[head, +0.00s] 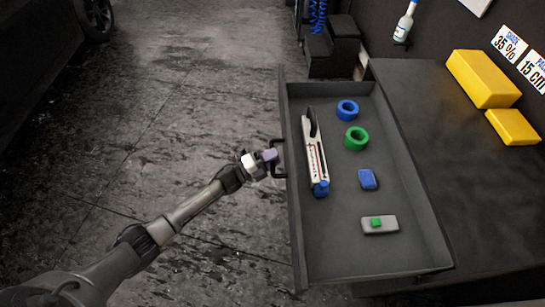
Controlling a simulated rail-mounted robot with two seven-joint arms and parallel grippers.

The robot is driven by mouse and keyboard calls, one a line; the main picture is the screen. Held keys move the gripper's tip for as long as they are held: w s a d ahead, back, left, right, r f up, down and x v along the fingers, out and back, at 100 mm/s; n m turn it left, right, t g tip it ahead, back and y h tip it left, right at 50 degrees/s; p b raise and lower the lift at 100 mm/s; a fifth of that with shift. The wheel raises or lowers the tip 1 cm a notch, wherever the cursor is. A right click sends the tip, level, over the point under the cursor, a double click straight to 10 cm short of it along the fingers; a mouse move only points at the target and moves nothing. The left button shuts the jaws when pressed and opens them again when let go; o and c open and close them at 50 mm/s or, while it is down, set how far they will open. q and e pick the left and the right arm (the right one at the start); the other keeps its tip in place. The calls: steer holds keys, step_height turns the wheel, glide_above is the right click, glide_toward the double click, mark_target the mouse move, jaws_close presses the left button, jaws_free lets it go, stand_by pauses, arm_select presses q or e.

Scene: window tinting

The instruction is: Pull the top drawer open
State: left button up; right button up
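The top drawer (330,247) is pulled out to the left from under the dark worktop, its inside in full view. It holds a white tool with a scale and a blue slider (315,160), a blue ring (347,110), a green ring (355,138), a blue block (368,179) and a grey block with a green top (380,224). The dark drawer handle (276,158) is on the drawer's left face. My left gripper (270,157) is at the handle; its fingers are too small to tell if they grip it. My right gripper is out of view.
The worktop (440,130) right of the drawer bears two yellow blocks (483,78). A bottle (404,22) stands at the back, and signs hang on the wall. A dark car (45,60) is at far left. The floor (190,100) between is clear.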

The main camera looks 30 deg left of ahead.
arm_select(q)
steer(key=shift+o, duration=1.2)
steer(key=shift+s, duration=0.1)
steer(key=p+v, duration=0.2)
steer(key=v, duration=1.1)
steer(key=shift+s+a, duration=0.2)
steer(key=shift+s, duration=0.05)
steer(key=shift+f, duration=0.15)
